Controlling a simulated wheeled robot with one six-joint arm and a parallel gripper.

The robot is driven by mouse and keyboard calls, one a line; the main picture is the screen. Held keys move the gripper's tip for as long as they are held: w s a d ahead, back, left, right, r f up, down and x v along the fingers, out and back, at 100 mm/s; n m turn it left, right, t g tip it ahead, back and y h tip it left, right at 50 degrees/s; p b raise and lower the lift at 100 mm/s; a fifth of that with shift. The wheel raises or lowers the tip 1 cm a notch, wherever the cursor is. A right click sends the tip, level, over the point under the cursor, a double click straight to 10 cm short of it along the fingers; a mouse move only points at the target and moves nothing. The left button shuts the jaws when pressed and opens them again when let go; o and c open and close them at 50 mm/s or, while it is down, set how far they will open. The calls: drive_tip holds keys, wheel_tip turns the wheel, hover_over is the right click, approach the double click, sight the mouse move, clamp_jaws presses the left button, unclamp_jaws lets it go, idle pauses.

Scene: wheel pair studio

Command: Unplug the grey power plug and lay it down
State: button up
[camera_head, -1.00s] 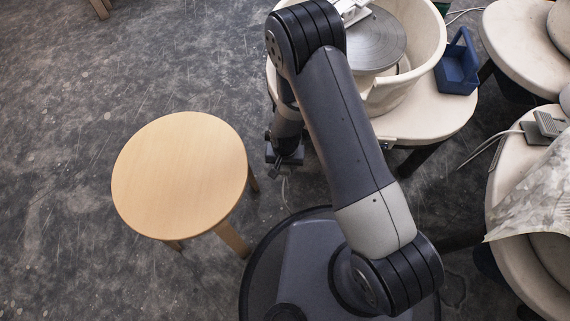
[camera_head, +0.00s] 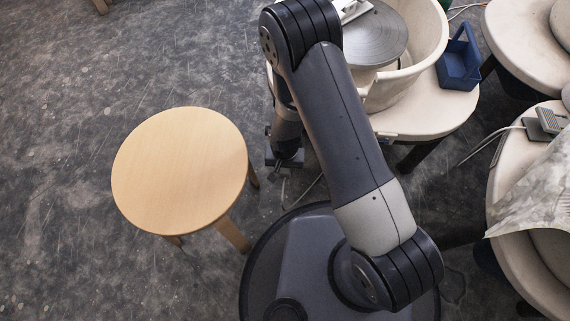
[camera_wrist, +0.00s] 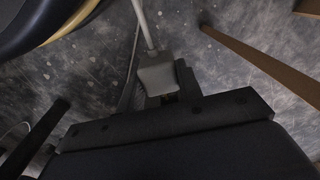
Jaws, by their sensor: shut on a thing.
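The grey power plug (camera_wrist: 158,77) shows in the wrist view, between the fingers of my gripper (camera_wrist: 163,88). My gripper is shut on it. A pale cable (camera_wrist: 146,26) runs from the plug toward the top of the wrist view. No socket shows around the plug there; dark floor lies behind it. In the head view my gripper (camera_head: 284,160) hangs between the round wooden stool and the potter's wheel table. The plug is too small and dark to make out there.
The wooden stool (camera_head: 180,168) has a bare top, left of my gripper. The wheel table (camera_head: 430,110) stands to the right, bearing a cream tub (camera_head: 432,45) and a blue caddy (camera_head: 459,62). Other tables (camera_head: 500,150) stand farther right. Open floor lies left of the stool.

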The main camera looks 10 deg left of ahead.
drive_tip(key=shift+s, duration=0.4)
drive_tip(key=shift+s+d, duration=0.1)
drive_tip(key=shift+s, duration=0.6)
idle(0.3)
